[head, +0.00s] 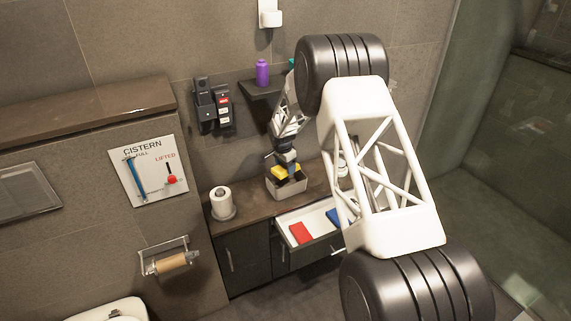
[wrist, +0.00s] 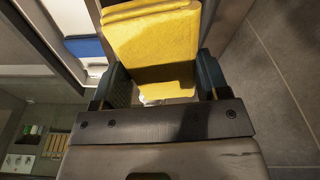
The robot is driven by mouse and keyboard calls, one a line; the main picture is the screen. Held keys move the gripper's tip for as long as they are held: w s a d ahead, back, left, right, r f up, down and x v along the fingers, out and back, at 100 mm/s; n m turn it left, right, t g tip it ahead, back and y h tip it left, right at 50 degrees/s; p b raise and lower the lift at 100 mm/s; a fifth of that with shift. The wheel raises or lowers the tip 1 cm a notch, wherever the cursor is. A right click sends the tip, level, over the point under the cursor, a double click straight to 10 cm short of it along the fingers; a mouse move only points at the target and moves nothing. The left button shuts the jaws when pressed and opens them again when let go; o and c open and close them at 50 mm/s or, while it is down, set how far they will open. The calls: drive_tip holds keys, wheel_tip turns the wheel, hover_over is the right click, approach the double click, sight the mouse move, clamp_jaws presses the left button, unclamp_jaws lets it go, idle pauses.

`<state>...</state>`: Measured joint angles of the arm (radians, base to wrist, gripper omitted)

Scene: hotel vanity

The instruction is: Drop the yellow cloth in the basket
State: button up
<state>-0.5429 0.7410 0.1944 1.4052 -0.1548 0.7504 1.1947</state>
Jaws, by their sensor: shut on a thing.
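The yellow cloth (head: 284,172) is a folded pad. My gripper (head: 291,169) is shut on it over the pale grey basket (head: 288,191) on the counter. In the wrist view the yellow cloth (wrist: 152,38) spans the space between the dark fingers of my gripper (wrist: 162,72), with a dark shadow across its nearer part. In the head view the cloth shows at the basket's opening; I cannot tell whether it touches the basket inside. The inside of the basket is mostly hidden by the cloth and gripper.
An open drawer (head: 284,220) below the counter holds a red cloth (head: 300,232) and a blue cloth (head: 337,217). A toilet roll (head: 221,201) stands left of the basket. A dark shelf (head: 262,88) with a purple bottle (head: 262,72) is on the wall above.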

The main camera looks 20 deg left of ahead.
sight(284, 168)
drive_tip(key=shift+f, duration=0.85)
drive_tip(key=o, duration=0.9)
drive_tip(key=shift+r, duration=0.1)
drive_tip(key=shift+s+a+r, duration=0.1)
drive_tip(key=shift+s+r, duration=0.05)
drive_tip(key=shift+r, duration=1.1)
drive_tip(key=shift+s+a+r, duration=0.1)
drive_tip(key=shift+r, duration=1.15)
drive_tip(key=shift+s+a+r, duration=0.1)
drive_tip(key=shift+s+r, duration=0.05)
drive_tip(key=shift+r, duration=1.1)
drive_tip(key=shift+d, duration=0.1)
